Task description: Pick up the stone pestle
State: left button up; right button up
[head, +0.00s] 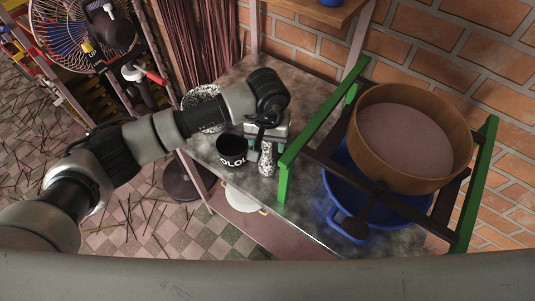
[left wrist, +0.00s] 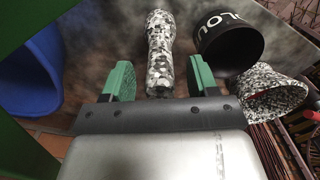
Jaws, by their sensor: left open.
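The stone pestle (head: 266,160), speckled black and white, stands on the metal table beside the black lettered cup. My left gripper (left wrist: 160,82) is open, with one green-padded finger on each side of the pestle in that view. Gaps show between the pads and the pestle. In the head view my left gripper (head: 262,136) is at the pestle's upper end, partly hidden by the wrist. My right gripper is not in view.
The black cup (head: 231,151) is close left of the pestle. A speckled stone bowl (head: 203,94) is partly behind my arm. A green-posted frame (head: 291,168) holds a wooden sieve (head: 448,112) over a blue basin (head: 341,183) to the right. The table's front edge is near.

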pick_arm(q)
jog(key=shift+s+f, duration=0.1)
jog(key=shift+f, duration=0.95)
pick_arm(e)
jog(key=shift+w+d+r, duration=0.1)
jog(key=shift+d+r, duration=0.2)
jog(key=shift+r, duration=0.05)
pick_arm(q)
jog(key=shift+r, duration=0.1)
jog(key=c, duration=1)
